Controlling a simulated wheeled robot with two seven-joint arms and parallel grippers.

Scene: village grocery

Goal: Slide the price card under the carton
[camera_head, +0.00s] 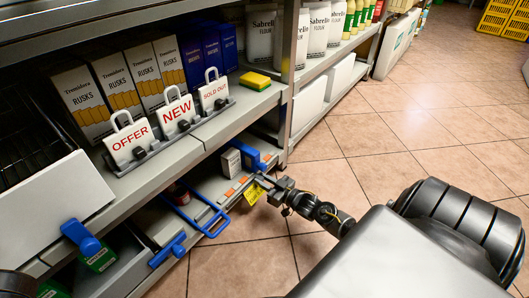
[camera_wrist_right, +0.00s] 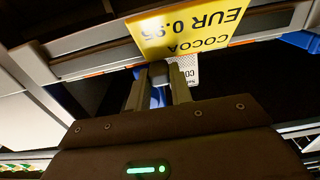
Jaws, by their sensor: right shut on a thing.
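The price card (camera_head: 254,192) is yellow. In the wrist view the card (camera_wrist_right: 188,30) reads "COCOA EUR 0.95" upside down. My right gripper (camera_head: 272,190) is shut on the card's near edge and holds it at the front of the lower shelf; its fingers (camera_wrist_right: 160,88) also show in the wrist view. A small pale carton (camera_head: 231,163) stands on the lower shelf, behind the card. In the wrist view a white printed carton face (camera_wrist_right: 184,70) shows partly beyond the fingers. I cannot tell whether card and carton touch.
The lower shelf's front edge (camera_head: 232,191) carries orange-marked strips. A blue wire-like handle (camera_head: 201,217) and a blue bracket (camera_head: 244,152) are close by. The upper shelf (camera_head: 240,104) overhangs, with OFFER, NEW and SOLD OUT signs (camera_head: 177,112). The tiled floor (camera_head: 400,135) at right is clear.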

